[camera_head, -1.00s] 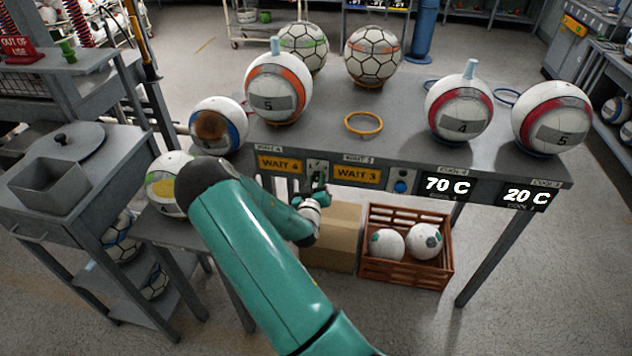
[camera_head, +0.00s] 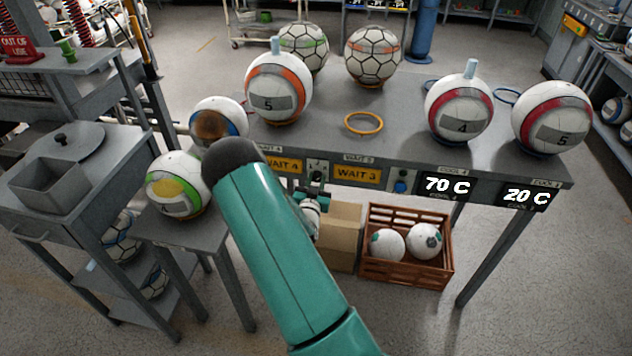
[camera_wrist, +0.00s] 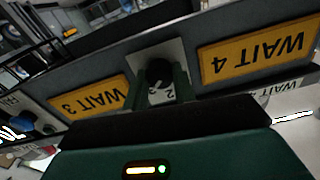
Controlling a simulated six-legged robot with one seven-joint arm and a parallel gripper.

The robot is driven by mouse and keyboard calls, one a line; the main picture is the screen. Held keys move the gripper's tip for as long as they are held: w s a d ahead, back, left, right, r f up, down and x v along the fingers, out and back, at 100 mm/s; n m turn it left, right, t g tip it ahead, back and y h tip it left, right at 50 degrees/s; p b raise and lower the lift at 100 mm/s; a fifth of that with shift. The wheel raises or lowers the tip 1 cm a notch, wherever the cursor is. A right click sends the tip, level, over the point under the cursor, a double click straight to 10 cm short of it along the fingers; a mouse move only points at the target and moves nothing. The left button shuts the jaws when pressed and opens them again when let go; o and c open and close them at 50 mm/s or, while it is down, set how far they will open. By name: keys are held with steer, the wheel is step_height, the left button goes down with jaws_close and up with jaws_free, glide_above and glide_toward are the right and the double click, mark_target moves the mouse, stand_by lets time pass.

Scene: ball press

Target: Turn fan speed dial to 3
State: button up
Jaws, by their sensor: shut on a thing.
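The fan speed dial (camera_wrist: 159,72) is a black knob on a pale plate (camera_wrist: 172,58) between the yellow WAIT 3 (camera_wrist: 98,97) and WAIT 4 (camera_wrist: 258,48) signs, upside down in the wrist view. A numeral 2 shows on the plate near a finger; the pointer's setting cannot be read. My gripper (camera_wrist: 162,88) has its dark green fingers on both sides of the knob, shut on it. In the head view the dial plate (camera_head: 318,170) is on the bench's front edge, small, with my gripper (camera_head: 316,188) just below and against it.
The grey bench (camera_head: 400,120) carries several balls and an orange ring (camera_head: 363,123). Right of WAIT 3 are a blue button (camera_head: 401,187) and the 70 C (camera_head: 446,186) and 20 C (camera_head: 527,196) displays. A cardboard box (camera_head: 340,235) and a crate (camera_head: 405,270) stand below.

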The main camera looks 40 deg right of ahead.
steer(key=o, duration=1)
steer(key=shift+a, duration=0.1)
steer(key=v, duration=1.3)
steer(key=shift+s+a, duration=0.3)
